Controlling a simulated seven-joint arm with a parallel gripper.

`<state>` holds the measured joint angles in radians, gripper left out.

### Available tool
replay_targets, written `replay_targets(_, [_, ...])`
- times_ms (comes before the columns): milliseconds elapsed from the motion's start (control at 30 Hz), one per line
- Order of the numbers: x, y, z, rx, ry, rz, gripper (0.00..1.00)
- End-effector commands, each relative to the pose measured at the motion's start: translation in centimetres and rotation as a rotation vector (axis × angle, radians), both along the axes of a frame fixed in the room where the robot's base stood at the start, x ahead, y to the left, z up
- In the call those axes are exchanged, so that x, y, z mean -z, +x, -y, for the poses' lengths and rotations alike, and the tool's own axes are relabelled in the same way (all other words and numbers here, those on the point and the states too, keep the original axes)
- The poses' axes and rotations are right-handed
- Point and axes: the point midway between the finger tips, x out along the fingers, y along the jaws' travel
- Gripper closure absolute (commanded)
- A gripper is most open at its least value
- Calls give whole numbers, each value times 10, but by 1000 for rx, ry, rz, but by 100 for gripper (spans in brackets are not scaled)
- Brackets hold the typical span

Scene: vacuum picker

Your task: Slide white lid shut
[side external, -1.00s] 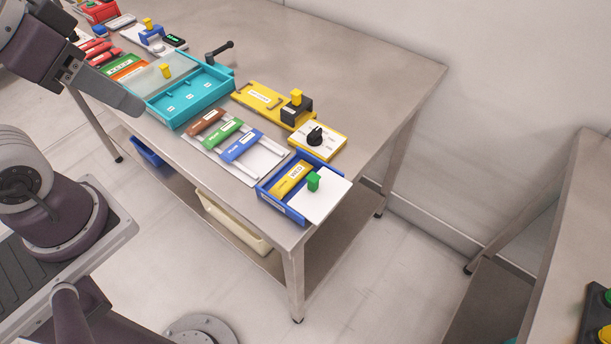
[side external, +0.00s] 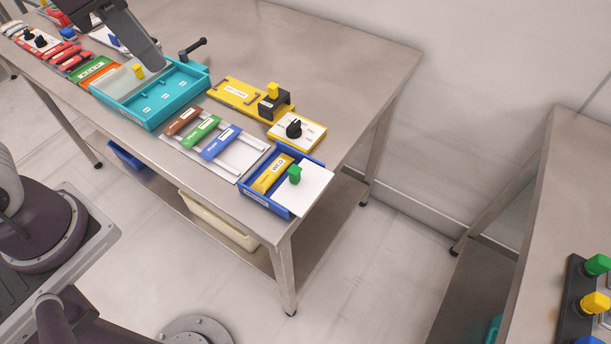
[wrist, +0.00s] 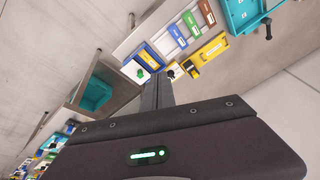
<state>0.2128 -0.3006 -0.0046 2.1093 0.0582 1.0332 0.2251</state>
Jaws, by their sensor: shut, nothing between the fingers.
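The white lid (side external: 313,190) with a green knob (side external: 294,175) sits on the right part of a blue box (side external: 252,193) at the table's front right corner. It sticks out past the box's right side. The left part of the box is uncovered and shows a yellow labelled block (side external: 271,174). In the wrist view the white lid (wrist: 133,71) lies beyond my fingers. My gripper (side external: 155,67) is shut and empty, above the teal tray at the back left of the box, well apart from the lid.
The teal tray (side external: 160,117) has a frosted cover and a yellow knob. A rail panel (side external: 235,158) with brown, green and blue sliders lies between tray and box. A yellow latch board (side external: 235,92) and a dial panel (side external: 310,135) are behind. The table's back right is clear.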

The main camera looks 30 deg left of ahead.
Motion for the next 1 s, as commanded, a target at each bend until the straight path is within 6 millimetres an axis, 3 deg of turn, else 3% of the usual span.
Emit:
replay_targets(33, [4,25,21,126,45,-56,100])
replay_targets(100, [15,56,54,313,115,-127,100])
replay_targets(200, [48,91,110,574,212,-222,100])
replay_targets(300, [91,107,161,799,297,-305,100])
replay_targets(433, [137,109,205,991,370,-374,100])
replay_targets(600, [161,107,221,1069,402,-401,100])
replay_targets(767, [184,107,213,1067,402,-405,100])
replay_targets(1000, [236,107,200,1065,401,-404,100])
